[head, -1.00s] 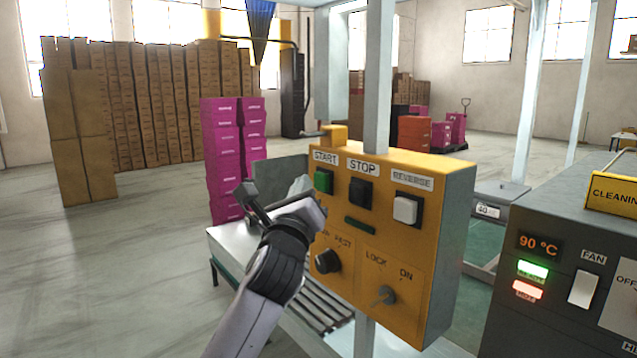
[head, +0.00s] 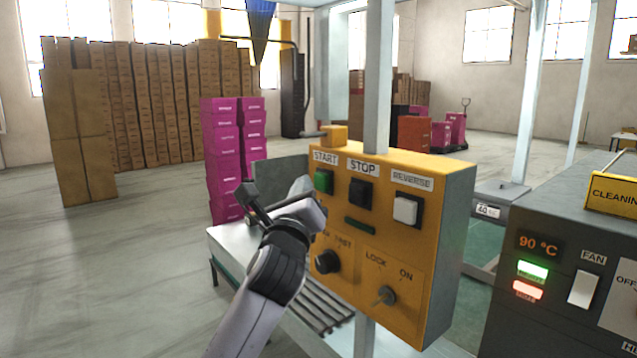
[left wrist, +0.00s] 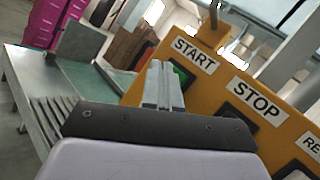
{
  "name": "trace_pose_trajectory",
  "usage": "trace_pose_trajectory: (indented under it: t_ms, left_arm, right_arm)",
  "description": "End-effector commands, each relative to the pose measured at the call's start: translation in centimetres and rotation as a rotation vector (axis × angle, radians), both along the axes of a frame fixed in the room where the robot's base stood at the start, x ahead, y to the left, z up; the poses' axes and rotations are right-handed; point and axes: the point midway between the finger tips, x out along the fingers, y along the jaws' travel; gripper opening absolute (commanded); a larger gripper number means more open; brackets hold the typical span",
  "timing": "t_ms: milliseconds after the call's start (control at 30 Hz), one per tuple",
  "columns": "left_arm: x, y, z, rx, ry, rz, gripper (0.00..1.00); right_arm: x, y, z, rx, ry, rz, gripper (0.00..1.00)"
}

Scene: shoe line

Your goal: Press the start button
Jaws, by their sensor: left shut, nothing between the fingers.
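The green start button (head: 323,181) sits under the START label at the upper left of the yellow control box (head: 400,255). The black stop button (head: 360,193) and white reverse button (head: 407,209) are to its right. My left gripper (head: 309,190) is shut and empty, just in front of the box near the start button. In the left wrist view, the closed fingers (left wrist: 163,82) point at the box below the START label, and part of the green button (left wrist: 182,74) shows beside them. I cannot tell whether the fingertips touch it. My right gripper is not in view.
A selector knob (head: 327,262) and a lock switch (head: 384,296) are low on the box. A metal post (head: 378,80) stands behind it. A conveyor (head: 325,307) runs below. A dark cleaning machine (head: 560,290) is at the right. Pink boxes (head: 228,165) stand behind.

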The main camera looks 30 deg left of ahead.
Motion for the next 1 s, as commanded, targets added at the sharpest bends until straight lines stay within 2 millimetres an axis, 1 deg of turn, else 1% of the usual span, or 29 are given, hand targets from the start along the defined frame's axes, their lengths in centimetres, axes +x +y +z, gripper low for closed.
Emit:
trace_pose_trajectory:
  t_ms: [200,1000]
  left_arm:
    - [0.7,-0.3,0.1,0.001,0.001,0.000,0.00]
    - [1.1,-0.5,0.1,0.001,-0.001,0.001,0.00]
  right_arm:
    - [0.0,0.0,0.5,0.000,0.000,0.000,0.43]
    - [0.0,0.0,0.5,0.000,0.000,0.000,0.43]
